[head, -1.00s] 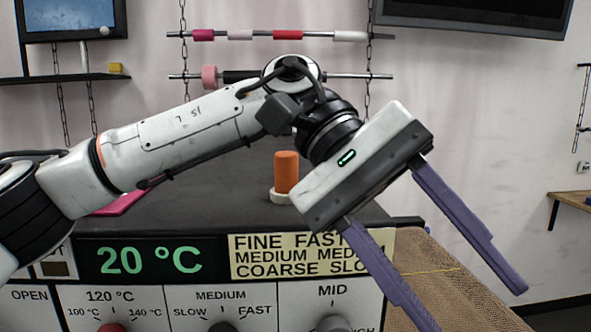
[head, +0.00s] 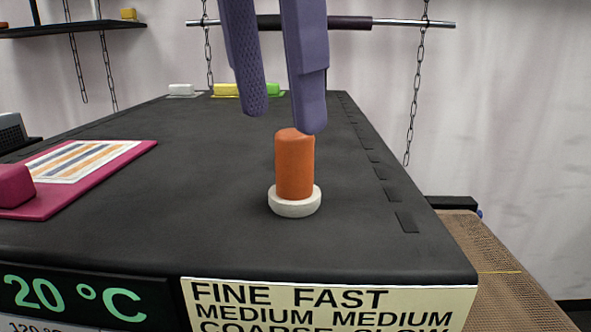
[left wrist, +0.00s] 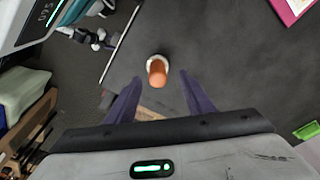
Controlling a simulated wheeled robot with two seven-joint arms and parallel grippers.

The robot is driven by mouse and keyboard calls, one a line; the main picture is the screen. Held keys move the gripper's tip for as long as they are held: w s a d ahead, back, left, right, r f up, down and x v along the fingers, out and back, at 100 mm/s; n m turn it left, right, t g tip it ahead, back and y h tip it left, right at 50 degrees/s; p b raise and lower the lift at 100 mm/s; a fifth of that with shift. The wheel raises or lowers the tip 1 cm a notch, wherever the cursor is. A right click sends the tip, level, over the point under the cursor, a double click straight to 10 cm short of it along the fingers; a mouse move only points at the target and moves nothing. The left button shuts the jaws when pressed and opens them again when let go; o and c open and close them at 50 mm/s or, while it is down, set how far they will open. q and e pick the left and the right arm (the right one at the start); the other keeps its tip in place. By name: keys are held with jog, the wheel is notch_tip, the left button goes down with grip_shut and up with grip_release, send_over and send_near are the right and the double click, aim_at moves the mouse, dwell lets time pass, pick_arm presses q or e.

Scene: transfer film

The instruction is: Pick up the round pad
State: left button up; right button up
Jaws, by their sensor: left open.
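The round pad is a short white disc (head: 295,206) with an upright orange cylinder (head: 295,165) as its handle. It stands on the dark table top near the front edge. It also shows in the left wrist view, with the orange handle (left wrist: 157,72) inside the white ring. My left gripper (head: 281,118) points down above it, with two purple fingers apart and nothing between them. In the head view the fingertips are at about the handle's top; contact cannot be told. In the left wrist view (left wrist: 160,80) the handle appears between and beyond the fingertips. My right gripper is not in view.
A magenta board (head: 130,152) with a striped print lies at left, with a pink block (head: 14,186) on it. White, yellow (head: 226,90) and green blocks sit at the table's far edge. A bar (head: 345,23) hangs on chains behind. The table around the pad is clear.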

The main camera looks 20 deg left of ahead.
aim_at(292, 132)
pick_arm(q)
jog(key=shift+w+d+f+b, duration=0.15)
jog(key=shift+w+d+f, duration=0.05)
jog(key=shift+f, duration=0.8)
jog(key=shift+w+d+f+b, duration=0.15)
jog(key=shift+f+b, duration=0.05)
jog(key=shift+f, duration=0.8)
jog(key=shift+w+d+f+b, duration=0.15)
jog(key=shift+w+d+f, duration=0.05)
jog(key=shift+f, duration=0.8)
jog(key=c, duration=1.1)
jog(key=shift+c, duration=0.2)
jog(key=shift+r, duration=0.15)
notch_tip(292, 132, up, 10)
jog(key=shift+f+p, duration=0.1)
jog(key=shift+p, duration=0.4)
